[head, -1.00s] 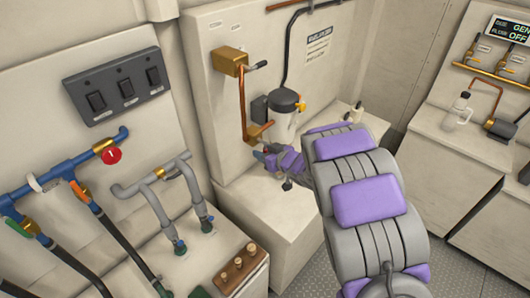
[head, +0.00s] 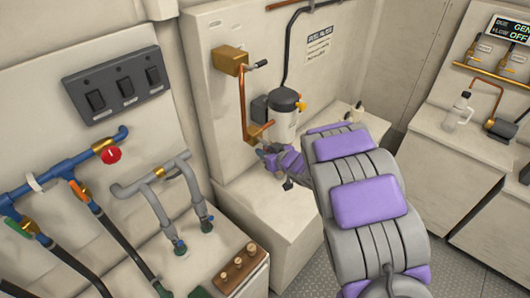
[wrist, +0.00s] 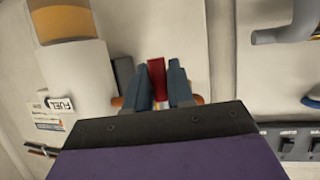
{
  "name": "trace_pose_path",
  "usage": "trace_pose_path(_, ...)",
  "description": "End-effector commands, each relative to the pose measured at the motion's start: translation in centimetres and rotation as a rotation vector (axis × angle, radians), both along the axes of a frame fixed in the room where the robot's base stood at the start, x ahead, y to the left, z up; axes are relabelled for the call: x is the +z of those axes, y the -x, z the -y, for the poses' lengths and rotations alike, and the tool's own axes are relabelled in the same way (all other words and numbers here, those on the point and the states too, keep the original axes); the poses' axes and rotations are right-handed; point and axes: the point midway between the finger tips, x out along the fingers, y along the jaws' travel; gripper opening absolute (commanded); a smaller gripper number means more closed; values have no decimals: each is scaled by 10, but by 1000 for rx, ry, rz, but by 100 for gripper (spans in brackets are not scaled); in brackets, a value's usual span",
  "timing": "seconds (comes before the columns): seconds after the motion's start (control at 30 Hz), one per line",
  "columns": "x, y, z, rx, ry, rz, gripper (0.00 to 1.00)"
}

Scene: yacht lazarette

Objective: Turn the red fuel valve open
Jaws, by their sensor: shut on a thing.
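The red fuel valve handle (wrist: 157,80) shows as a narrow red bar between the two dark fingers of my gripper (wrist: 161,78) in the wrist view. The fingers are shut on it. In the head view my gripper (head: 262,153) is at the lower end of the copper pipe (head: 243,100), just below a brass fitting (head: 258,132). The red handle is hidden there by the gripper, and its exact angle cannot be told.
A clear-bodied filter with a dark lid (head: 285,115) stands close to the right of the pipe. A brass box with a lever (head: 230,61) is above. Blue pipes with a red round knob (head: 111,155) are at left. A white ledge (head: 262,200) lies below my gripper.

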Motion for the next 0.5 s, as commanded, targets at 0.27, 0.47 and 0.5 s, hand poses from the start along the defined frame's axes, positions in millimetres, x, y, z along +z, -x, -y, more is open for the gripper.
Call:
trace_pose_path(0.27, -4, -4, 3, 0, 86, 109, 0)
trace_pose_path(0.47, -5, -8, 7, 1, 183, 231, 0)
trace_pose_path(0.5, -5, -9, 8, 1, 201, 256, 0)
